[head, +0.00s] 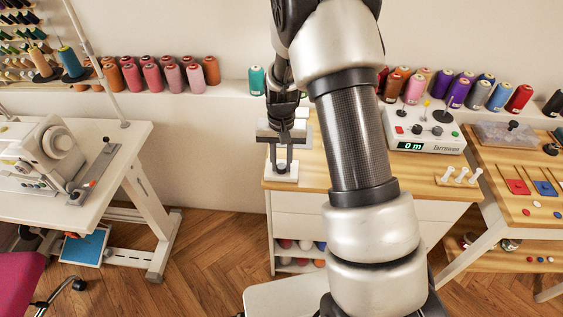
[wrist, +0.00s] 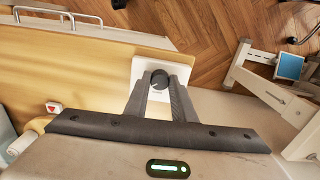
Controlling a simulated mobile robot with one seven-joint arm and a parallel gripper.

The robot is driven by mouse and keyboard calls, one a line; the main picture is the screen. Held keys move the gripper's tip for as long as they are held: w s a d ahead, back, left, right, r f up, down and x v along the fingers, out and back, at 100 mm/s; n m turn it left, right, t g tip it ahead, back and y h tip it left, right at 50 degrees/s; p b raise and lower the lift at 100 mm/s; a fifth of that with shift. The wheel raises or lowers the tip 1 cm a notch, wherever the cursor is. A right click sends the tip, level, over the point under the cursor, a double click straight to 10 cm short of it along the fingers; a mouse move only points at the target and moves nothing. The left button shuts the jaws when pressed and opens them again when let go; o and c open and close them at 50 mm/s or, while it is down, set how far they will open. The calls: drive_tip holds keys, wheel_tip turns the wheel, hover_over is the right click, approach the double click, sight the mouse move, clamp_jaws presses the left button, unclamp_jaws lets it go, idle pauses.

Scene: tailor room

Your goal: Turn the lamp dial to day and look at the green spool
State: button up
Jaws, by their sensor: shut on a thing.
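The dial is a small dark round knob (wrist: 160,79) on a white base plate (wrist: 147,70) at the edge of the wooden table. In the head view the white base (head: 272,176) sits at the table's front left corner. My gripper (head: 283,168) points down over it. In the wrist view its two dark fingers (wrist: 160,84) are shut on the knob from both sides. The dial's markings are too small to read. A green spool (head: 257,80) stands upright on the wall ledge behind, left of my arm. My arm hides part of the table.
A white device reading "0 m" (head: 427,141) stands on the table to the right, with white pegs (head: 459,176) before it. A sewing machine (head: 45,153) is on the left table. Orange and pink spools (head: 152,77) line the ledge. Floor (head: 215,235) between the tables is open.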

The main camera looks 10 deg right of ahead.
sight(282, 166)
idle(0.4)
drive_tip(key=o, duration=1.1)
drive_tip(key=shift+c, duration=0.2)
drive_tip(key=shift+r, duration=0.1)
wheel_tip(282, 166, up, 17)
drive_tip(key=p, duration=0.1)
drive_tip(key=shift+r+p, duration=0.15)
drive_tip(key=shift+p, duration=0.15)
drive_tip(key=s+r+n+t+p, duration=0.1)
drive_tip(key=s+r+p, duration=0.1)
drive_tip(key=s+r, duration=0.5)
drive_tip(key=s+r+t+p, duration=0.2)
drive_tip(key=s+r+p, duration=0.15)
drive_tip(key=r, duration=0.55)
drive_tip(key=s+r+n+t+p, duration=0.1)
drive_tip(key=s+r, duration=0.2)
drive_tip(key=s, duration=0.4)
drive_tip(key=s+r+n+t+p, duration=0.1)
drive_tip(key=s+r+p, duration=0.1)
drive_tip(key=s, duration=0.4)
drive_tip(key=shift+s+r+t, duration=0.3)
drive_tip(key=shift+s+r, duration=0.1)
